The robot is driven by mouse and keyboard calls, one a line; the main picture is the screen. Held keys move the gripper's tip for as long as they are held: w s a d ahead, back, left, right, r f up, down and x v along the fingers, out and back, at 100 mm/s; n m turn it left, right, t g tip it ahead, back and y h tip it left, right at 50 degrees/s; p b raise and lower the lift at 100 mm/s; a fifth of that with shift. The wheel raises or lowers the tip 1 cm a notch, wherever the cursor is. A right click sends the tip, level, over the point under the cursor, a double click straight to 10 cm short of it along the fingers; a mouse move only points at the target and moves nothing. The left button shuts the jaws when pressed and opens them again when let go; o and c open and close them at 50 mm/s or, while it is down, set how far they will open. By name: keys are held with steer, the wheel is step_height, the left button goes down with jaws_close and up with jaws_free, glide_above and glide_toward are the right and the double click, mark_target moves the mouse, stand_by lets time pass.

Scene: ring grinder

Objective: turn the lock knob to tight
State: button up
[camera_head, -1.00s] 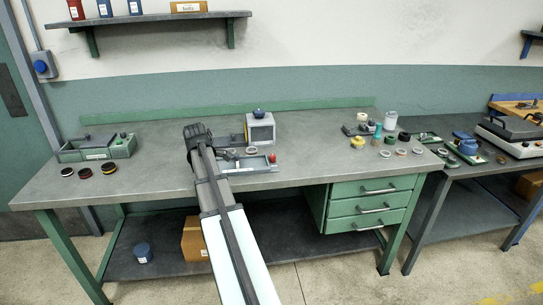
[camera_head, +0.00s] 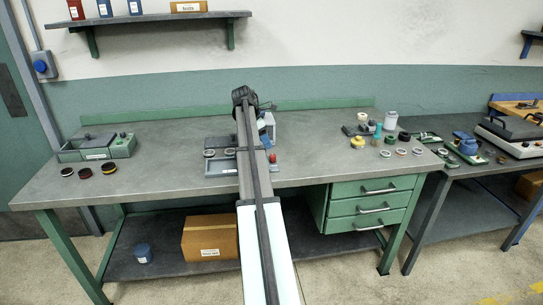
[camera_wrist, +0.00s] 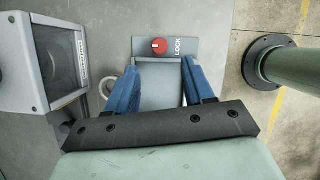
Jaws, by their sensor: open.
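The lock knob (camera_wrist: 158,46) is a round red knob with a white pointer mark. It sits on a grey plate labelled LOCK (camera_wrist: 180,46), beyond my fingertips in the wrist view. It also shows as a small red spot in the head view (camera_head: 273,158), right of my arm. My gripper (camera_wrist: 160,76) has two blue fingers, spread apart with nothing between them. The knob lies roughly in line with the gap and is not touched. In the head view my arm hides most of the gripper and part of the grinder tray (camera_head: 222,171).
A grey box with a dark window (camera_wrist: 62,58) stands close on the left in the wrist view. A pale ring (camera_wrist: 108,86) lies near the left finger. A green post (camera_wrist: 290,68) is at the right. Several rings and jars lie on the bench (camera_head: 325,172) farther right.

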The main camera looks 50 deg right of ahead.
mark_target(272, 155)
steer(key=x, duration=0.8)
steer(key=shift+d+f, duration=0.1)
steer(key=shift+f, duration=0.15)
steer(key=shift+c, duration=0.2)
jaws_close()
steer(key=shift+d+m+g, duration=0.15)
steer(key=shift+m+g, duration=0.15)
steer(key=shift+m, duration=0.6)
steer(key=shift+m+g+y, duration=0.3)
steer(key=shift+m+y, duration=0.3)
steer(key=shift+m, duration=0.7)
steer(key=shift+o, duration=0.2)
jaws_free()
